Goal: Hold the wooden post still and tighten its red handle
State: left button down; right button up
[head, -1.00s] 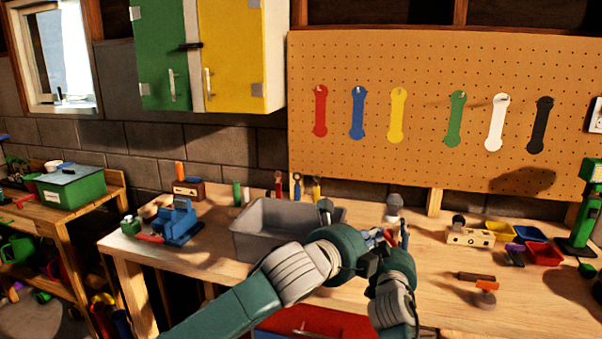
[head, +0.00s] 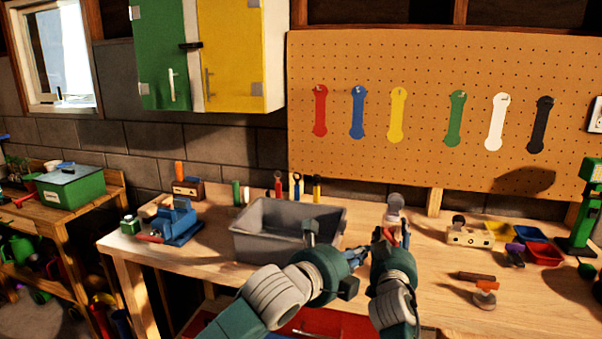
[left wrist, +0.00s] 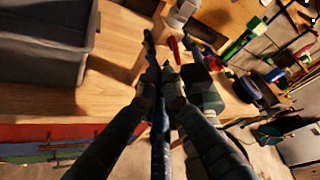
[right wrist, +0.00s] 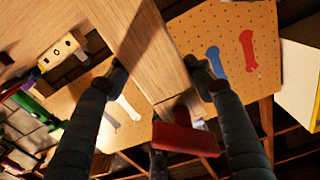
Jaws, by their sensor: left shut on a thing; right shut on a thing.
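The wooden post (left wrist: 141,58) shows as a pale strip beyond my left gripper, and fills the middle of the right wrist view (right wrist: 150,45). My right gripper (right wrist: 156,68) is shut on it, one finger on each side. The red handle (right wrist: 185,139) is just beyond the post's end; it also shows in the left wrist view (left wrist: 174,48). My left gripper (left wrist: 160,74) is shut on a slim dark blue bar (left wrist: 160,145). I cannot tell whether the bar touches the handle. In the head view my left gripper (head: 358,257) is beside my right gripper (head: 386,236), which mostly hides the post.
A grey bin (head: 270,246) stands left of my grippers on the workbench (head: 440,285). A blue vise (head: 180,224) is farther left. A wooden block (head: 470,237), small coloured trays and an orange-topped piece (head: 486,290) lie to the right. The pegboard (head: 425,160) stands behind.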

aim_at(391, 236)
pick_arm(q)
jog(key=w+d, duration=0.2)
jog(key=w, duration=0.4)
jog(key=shift+d, duration=0.35)
jog(key=shift+s+d, duration=0.2)
jog(key=shift+d, duration=0.35)
dwell(0.9)
